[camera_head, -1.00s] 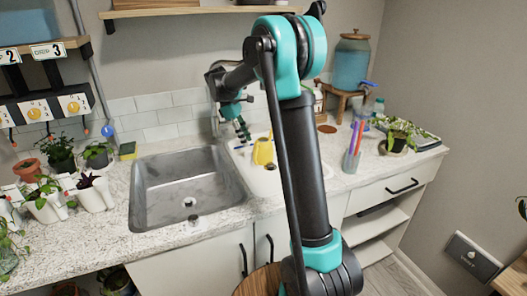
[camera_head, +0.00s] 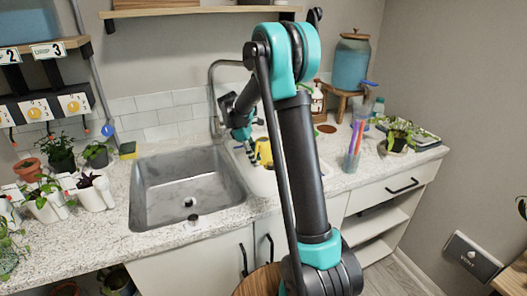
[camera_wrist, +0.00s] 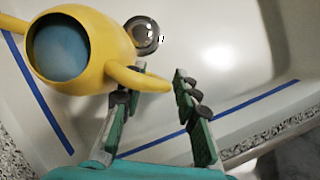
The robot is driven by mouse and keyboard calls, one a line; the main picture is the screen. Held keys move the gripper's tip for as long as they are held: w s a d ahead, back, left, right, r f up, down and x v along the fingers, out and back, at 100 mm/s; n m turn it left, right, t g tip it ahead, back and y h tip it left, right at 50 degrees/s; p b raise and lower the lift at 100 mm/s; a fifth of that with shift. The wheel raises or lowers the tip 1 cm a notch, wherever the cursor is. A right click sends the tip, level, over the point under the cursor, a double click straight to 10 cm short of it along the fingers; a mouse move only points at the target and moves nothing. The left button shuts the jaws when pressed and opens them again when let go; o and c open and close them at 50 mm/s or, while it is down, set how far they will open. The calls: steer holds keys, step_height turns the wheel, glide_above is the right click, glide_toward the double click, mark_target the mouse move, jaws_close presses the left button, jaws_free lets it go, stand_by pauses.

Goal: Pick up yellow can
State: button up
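The yellow can (camera_head: 265,153) is a watering can standing in the white basin right of the sink. The wrist view shows the yellow can (camera_wrist: 98,42) at the upper left, with its round opening toward me and a dark blue inside. A tapering yellow part of it reaches right, into the space between my fingertips. My gripper (camera_wrist: 160,76) is open, its two green-and-black fingers apart around that part. I cannot tell whether they touch it. In the head view my gripper (camera_head: 250,148) is at the can's left side and hides part of it.
The steel sink (camera_head: 150,195) lies left of the can, with a tall faucet (camera_head: 212,95) behind. A cup of colored sticks (camera_head: 351,160) and a potted plant (camera_head: 398,135) stand to the right. A round metal drain (camera_wrist: 143,33) shows beside the can.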

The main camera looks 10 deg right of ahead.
jaws_close()
steer(key=shift+r, duration=0.15)
stand_by(0.4)
step_height(320, 180, up, 20)
stand_by(0.6)
